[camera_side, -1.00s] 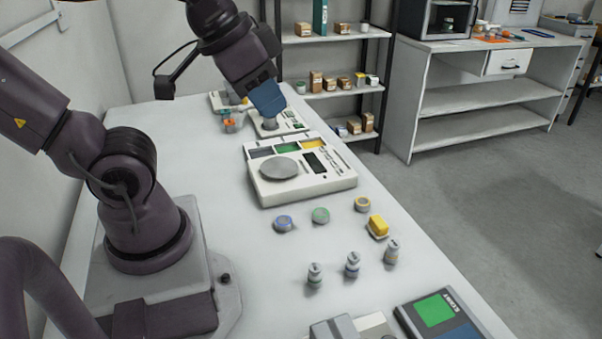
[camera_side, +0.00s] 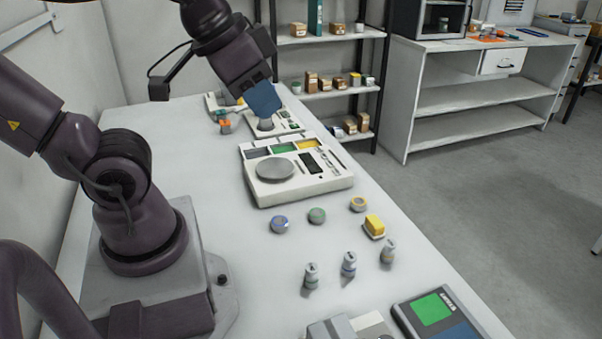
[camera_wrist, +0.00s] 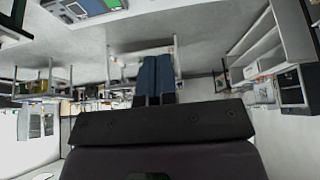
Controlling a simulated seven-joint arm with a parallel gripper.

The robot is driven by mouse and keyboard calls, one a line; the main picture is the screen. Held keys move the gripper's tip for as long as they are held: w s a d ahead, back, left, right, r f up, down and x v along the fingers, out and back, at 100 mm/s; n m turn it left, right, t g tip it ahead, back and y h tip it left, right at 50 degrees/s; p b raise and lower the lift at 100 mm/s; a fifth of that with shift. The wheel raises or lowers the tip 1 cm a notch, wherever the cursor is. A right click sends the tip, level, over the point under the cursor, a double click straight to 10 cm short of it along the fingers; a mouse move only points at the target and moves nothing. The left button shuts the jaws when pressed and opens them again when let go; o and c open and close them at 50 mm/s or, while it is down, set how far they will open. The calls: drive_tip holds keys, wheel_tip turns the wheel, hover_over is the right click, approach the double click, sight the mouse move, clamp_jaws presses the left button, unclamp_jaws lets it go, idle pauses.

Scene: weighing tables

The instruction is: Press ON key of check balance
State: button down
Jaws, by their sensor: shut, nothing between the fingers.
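My gripper (camera_side: 266,100) has blue fingers. They are shut and empty, pointing down over a small white balance (camera_side: 292,130) at the far end of the table. The fingertips are over or just behind its round grey pan (camera_side: 265,125); I cannot tell if they touch. A larger white balance (camera_side: 330,183) stands nearer, with a round pan, a dark display and coloured trays. No label tells me which is the check balance, and the ON key is too small to make out. In the wrist view the blue fingers (camera_wrist: 155,75) lie side by side.
An orange-topped item (camera_side: 226,127) stands left of the far balance. Several small round pots, a yellow block (camera_side: 374,226) and grey weights (camera_side: 348,264) stand on the near table. A device with a green panel (camera_side: 433,308) lies at the front. Shelves (camera_side: 330,94) stand behind.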

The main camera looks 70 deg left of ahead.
drive_tip(key=w+a+f+n+g+y, duration=0.1)
drive_tip(key=w+a+f+n+g, duration=0.1)
drive_tip(key=a+f, duration=0.2)
drive_tip(key=m+t, duration=0.6)
drive_tip(key=m, duration=0.4)
hover_over(337, 172)
wheel_tip(337, 172, down, 16)
drive_tip(key=shift+f, duration=4.4)
